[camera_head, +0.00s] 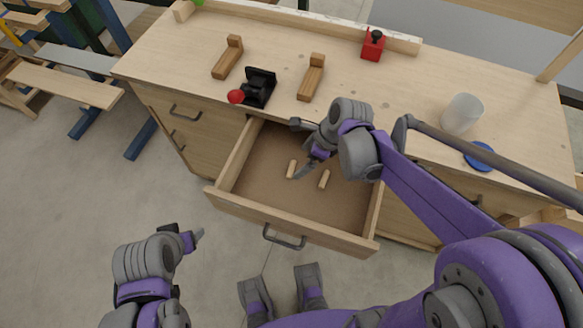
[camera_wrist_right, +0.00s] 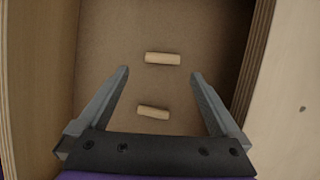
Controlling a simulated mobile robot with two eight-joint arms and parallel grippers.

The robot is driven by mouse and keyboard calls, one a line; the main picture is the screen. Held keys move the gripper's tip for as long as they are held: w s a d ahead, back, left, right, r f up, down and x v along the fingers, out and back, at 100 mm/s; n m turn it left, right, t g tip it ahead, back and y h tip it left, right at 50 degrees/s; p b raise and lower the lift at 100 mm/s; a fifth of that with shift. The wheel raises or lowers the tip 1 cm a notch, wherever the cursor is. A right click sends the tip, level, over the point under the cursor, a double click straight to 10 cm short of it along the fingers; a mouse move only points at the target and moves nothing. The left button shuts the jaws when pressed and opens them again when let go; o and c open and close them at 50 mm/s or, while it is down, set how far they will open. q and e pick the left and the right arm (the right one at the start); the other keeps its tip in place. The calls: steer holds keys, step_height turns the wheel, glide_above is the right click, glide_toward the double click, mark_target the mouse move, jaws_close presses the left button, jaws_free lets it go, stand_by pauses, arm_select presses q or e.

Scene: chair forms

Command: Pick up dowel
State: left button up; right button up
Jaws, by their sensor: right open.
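Two short wooden dowels lie in the open drawer (camera_head: 250,206). In the head view one dowel (camera_head: 291,169) is on the left and the other dowel (camera_head: 324,179) is on the right. In the right wrist view one dowel (camera_wrist_right: 162,58) lies beyond the fingertips and the other dowel (camera_wrist_right: 153,112) lies between the fingers as seen from above. My right gripper (camera_head: 300,150) is open and empty over the drawer; it also shows in the right wrist view (camera_wrist_right: 158,75). My left gripper (camera_head: 195,236) is outside the drawer at lower left; its opening is unclear.
The drawer walls surround the dowels. On the workbench (camera_head: 210,95) stand wooden L-shaped blocks (camera_head: 312,78), a black device with a red knob (camera_head: 258,88), a red block (camera_head: 373,45), a white cup (camera_head: 462,114) and a blue disc (camera_head: 479,155).

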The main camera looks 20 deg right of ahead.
mark_target(292, 168)
steer(key=shift+x, duration=0.8)
steer(key=b+x, duration=0.1)
steer(key=x, duration=0.4)
steer(key=shift+w+d+f, duration=0.1)
steer(key=shift+w, duration=0.15)
steer(key=c, duration=1.2)
steer(key=shift+c, duration=0.2)
